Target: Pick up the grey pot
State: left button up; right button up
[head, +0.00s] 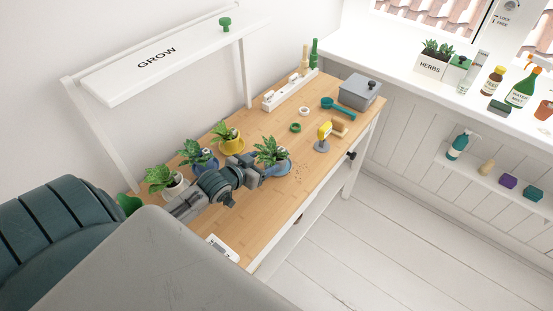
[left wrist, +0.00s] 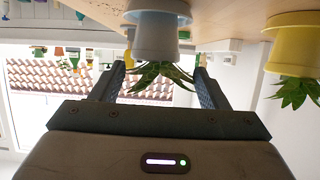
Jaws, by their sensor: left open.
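The grey pot (head: 282,166) holds a leafy green plant and stands on the desk, right of the other potted plants. It also shows upside down at the top middle of the left wrist view (left wrist: 158,38), its leaves between my fingers in the picture. My left gripper (head: 264,172) is open, close to the near left side of the pot, and partly hides it. In the left wrist view the two fingers (left wrist: 157,80) are spread wider than the pot. I cannot tell whether either finger touches it. My right gripper is not in view.
A yellow pot (head: 232,146), a blue pot (head: 205,165) and a white pot (head: 176,190) with plants stand left of my gripper. A yellow-headed tool (head: 324,132) stands to the right. A grey lidded box (head: 360,92) is at the far end. The GROW shelf (head: 165,58) overhangs the back.

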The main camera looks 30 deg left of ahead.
aim_at(280, 153)
pick_arm(q)
jog(key=shift+x, duration=0.9)
jog(key=shift+w, duration=0.2)
jog(key=w, duration=0.1)
jog(key=w+p, duration=0.1)
jog(key=w+d, duration=0.1)
jog(key=w, duration=0.1)
jog(key=shift+d+f, duration=0.1)
jog(key=shift+f, duration=0.15)
jog(key=shift+w+f, duration=0.2)
jog(key=shift+w, duration=0.25)
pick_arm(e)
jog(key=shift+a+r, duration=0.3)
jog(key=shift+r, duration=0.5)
pick_arm(q)
jog(key=c, duration=0.7)
jog(key=shift+c, duration=0.6)
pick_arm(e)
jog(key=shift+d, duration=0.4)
